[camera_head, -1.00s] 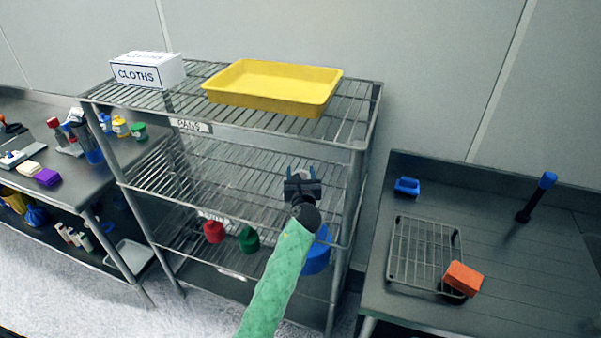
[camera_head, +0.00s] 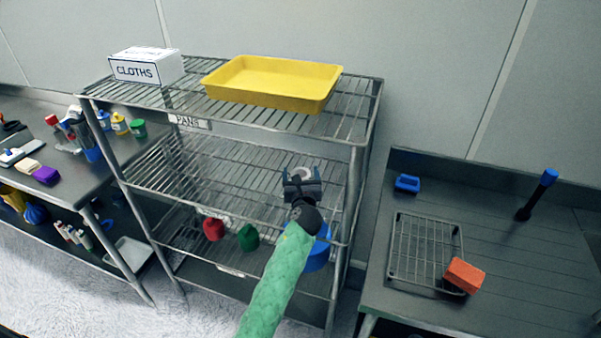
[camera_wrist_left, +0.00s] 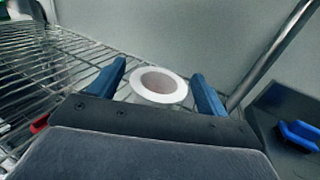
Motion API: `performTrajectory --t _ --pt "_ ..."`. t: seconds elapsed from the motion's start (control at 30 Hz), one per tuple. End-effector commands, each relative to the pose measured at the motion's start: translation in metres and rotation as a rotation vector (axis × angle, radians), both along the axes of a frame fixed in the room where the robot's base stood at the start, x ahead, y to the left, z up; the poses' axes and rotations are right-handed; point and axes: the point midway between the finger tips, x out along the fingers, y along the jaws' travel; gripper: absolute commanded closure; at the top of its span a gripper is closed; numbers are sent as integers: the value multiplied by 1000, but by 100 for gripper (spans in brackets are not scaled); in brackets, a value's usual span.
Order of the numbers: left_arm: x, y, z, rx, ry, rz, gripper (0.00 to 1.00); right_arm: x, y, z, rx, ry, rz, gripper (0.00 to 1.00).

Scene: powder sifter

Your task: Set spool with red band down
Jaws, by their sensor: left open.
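A white spool (camera_wrist_left: 163,99) with a round hole stands at the right end of the rack's middle shelf (camera_head: 230,175). Its white top also shows in the head view (camera_head: 304,172). No red band shows; its lower part is hidden by my gripper. My left gripper (camera_head: 302,174) is open, with its two blue fingers on either side of the spool. In the left wrist view, gaps show between the spool's rim and both fingers (camera_wrist_left: 160,85). My right gripper is not in view.
A yellow tray (camera_head: 270,105) and a cloths box (camera_head: 147,70) sit on the top shelf. Red (camera_head: 213,229) and green (camera_head: 249,238) items and a blue container (camera_head: 318,258) are below. A rack post (camera_head: 353,190) stands close to the right. The middle shelf's left part is clear.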

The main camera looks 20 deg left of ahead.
Motion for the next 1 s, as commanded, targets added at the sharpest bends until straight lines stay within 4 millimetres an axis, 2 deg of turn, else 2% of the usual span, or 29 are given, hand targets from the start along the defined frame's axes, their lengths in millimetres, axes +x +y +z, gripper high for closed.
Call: performTrajectory --t 0.03,0.1,0.3,0.5,0.7,1.0 --pt "-10 -3 -4 0 0 -1 23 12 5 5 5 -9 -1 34" --pt "-23 -8 -4 0 -1 -1 23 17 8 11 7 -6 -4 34" --pt "-59 -22 -3 -1 0 -2 23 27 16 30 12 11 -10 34" --pt "-84 -32 -2 -2 -1 -2 23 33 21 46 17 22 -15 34" --pt "-94 -35 -1 -1 1 0 23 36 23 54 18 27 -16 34" --pt "-95 -35 0 -1 0 0 23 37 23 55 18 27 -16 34"
